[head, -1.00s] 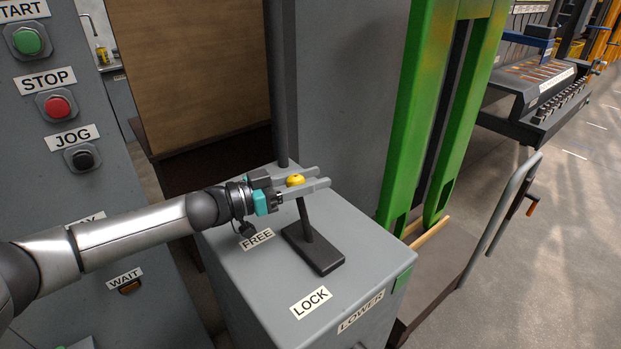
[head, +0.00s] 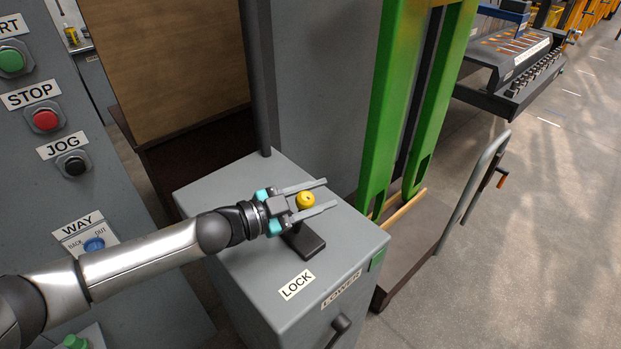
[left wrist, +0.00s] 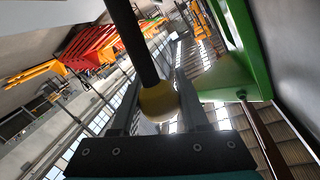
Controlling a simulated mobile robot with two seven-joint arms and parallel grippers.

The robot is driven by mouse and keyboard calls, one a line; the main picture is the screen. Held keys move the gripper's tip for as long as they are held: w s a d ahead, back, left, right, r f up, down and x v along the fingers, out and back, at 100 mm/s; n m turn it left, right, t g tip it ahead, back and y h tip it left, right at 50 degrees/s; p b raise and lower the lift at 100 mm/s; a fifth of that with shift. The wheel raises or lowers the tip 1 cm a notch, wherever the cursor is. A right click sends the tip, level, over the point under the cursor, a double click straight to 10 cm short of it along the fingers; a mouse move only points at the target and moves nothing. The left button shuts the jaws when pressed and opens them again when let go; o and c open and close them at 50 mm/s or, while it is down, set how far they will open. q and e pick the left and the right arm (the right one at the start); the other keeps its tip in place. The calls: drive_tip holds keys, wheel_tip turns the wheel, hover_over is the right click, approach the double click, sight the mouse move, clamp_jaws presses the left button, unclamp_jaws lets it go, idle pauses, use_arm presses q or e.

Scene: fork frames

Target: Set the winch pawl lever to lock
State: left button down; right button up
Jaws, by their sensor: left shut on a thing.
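The pawl lever ends in a yellow knob (head: 305,199). Its dark base (head: 312,247) sits on top of the grey cabinet. My left gripper (head: 331,194) is shut on the lever's knob end, with a finger on each side. In the left wrist view the yellow knob (left wrist: 158,103) and the dark rod (left wrist: 133,42) show between the fingers. The lever stands roughly upright over its base, though the gripper hides most of the rod in the head view. The LOCK label (head: 297,285) is on the near part of the cabinet top. The FREE label is hidden. My right gripper is out of view.
The grey cabinet (head: 225,270) has a LOWER label (head: 341,290) and a dark handle (head: 341,323) on its front. A dark post (head: 257,75) rises behind. A green mast (head: 375,140) stands to the right. A button panel (head: 110,185) is at the left.

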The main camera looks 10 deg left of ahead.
use_arm(q)
drive_tip(key=shift+s+d+f+p, duration=0.35)
drive_tip(key=shift+s+d, duration=0.2)
drive_tip(key=shift+d, duration=0.15)
drive_tip(key=shift+c, duration=2)
unclamp_jaws()
drive_tip(key=b+v, duration=0.1)
drive_tip(key=v, duration=1.4)
drive_tip(key=shift+a+b, duration=0.15)
drive_tip(key=shift+b, duration=0.15)
drive_tip(key=shift+r, duration=0.1)
